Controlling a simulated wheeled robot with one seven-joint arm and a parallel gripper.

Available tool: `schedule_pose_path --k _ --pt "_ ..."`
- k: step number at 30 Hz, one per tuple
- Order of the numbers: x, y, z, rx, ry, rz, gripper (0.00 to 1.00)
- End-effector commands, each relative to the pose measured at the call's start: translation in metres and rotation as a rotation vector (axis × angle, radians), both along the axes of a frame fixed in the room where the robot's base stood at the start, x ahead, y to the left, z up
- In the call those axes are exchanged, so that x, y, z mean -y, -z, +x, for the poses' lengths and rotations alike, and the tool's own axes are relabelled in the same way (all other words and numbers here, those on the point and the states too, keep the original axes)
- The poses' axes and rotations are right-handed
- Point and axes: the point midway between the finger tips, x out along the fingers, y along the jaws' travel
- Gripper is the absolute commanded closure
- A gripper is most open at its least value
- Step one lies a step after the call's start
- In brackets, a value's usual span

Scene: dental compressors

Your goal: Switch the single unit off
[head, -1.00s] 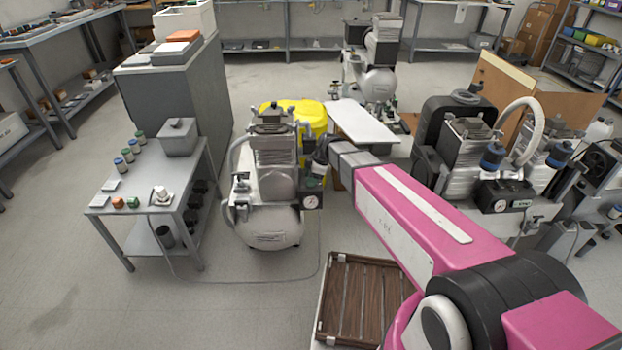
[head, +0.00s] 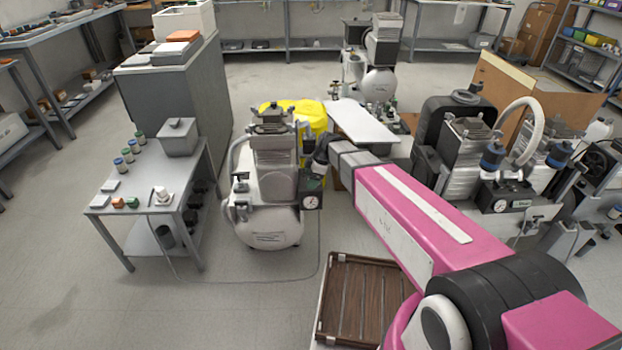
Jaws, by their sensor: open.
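The single compressor unit (head: 268,222) stands on the floor left of centre, with a pale tank below and a ribbed motor head above. On its right side is a dark switch box (head: 310,183) with a round pressure gauge (head: 310,202) under it. My pink arm reaches in from the lower right. My gripper (head: 318,166) is open and small in the picture, right at the top of the switch box. It hides part of the box, and I cannot tell whether it touches. The switch position is not readable.
A grey side table (head: 150,205) with jars and a socket stands left, and a cable runs from it along the floor. A larger twin compressor (head: 480,155) stands right. A brown slatted crate (head: 345,258) lies in front.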

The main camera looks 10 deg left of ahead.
Motion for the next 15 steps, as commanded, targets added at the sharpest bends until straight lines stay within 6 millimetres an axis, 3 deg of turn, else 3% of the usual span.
schedule_pose_path --k 5,15 --pt "0.006 -0.016 0.001 0.003 0.001 0.001 0.3" --pt "0.029 -0.071 0.007 0.002 0.001 0.0 0.3"
